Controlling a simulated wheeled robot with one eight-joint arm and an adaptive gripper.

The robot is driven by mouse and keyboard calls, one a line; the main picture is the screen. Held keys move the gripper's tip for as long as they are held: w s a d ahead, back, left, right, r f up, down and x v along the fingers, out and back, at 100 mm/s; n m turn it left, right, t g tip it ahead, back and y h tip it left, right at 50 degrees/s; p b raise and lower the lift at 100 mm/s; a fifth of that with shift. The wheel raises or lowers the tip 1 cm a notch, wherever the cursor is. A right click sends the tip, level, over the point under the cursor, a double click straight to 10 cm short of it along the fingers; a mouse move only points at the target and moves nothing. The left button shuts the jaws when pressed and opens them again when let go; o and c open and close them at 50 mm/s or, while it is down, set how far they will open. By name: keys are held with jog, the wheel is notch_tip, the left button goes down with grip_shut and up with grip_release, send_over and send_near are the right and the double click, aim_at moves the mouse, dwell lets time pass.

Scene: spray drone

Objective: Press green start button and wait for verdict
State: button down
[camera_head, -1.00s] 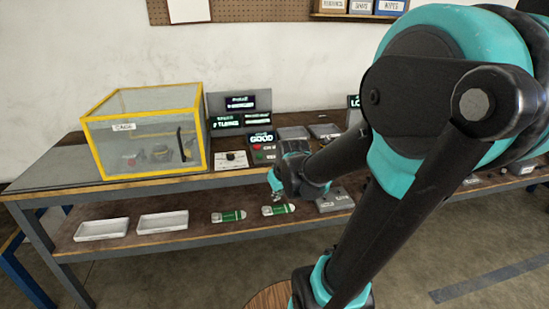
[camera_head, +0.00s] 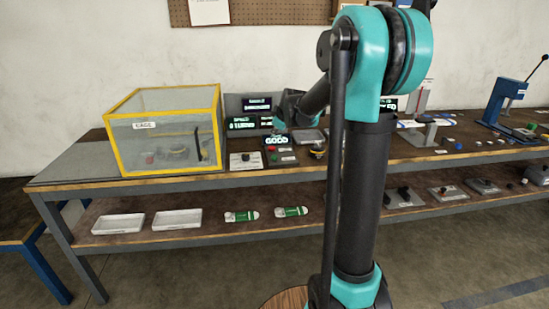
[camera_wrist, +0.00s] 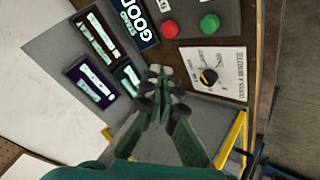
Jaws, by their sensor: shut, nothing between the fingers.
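In the wrist view the green button (camera_wrist: 209,23) sits on a dark panel beside a red button (camera_wrist: 169,29). A lit screen reading GOOD (camera_wrist: 137,18) is next to them; it also shows in the head view (camera_head: 276,141). My gripper (camera_wrist: 161,72) is shut and empty. In the head view my gripper (camera_head: 280,124) is above the back of the bench, near the GOOD screen. I cannot tell its exact height or any contact.
A yellow-framed clear cage (camera_head: 165,131) stands left of the screens. A plate with a black dial (camera_wrist: 209,77) lies beside the buttons. More lit screens (camera_wrist: 97,31) stand behind. White trays (camera_head: 118,224) and green-white items (camera_head: 241,216) lie on the lower shelf.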

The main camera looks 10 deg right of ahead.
aim_at(275, 157)
jog(key=shift+f, duration=0.1)
dwell(0.3)
jog(key=shift+f, duration=4.3)
jog(key=shift+f, duration=0.15)
jog(key=shift+f, duration=0.25)
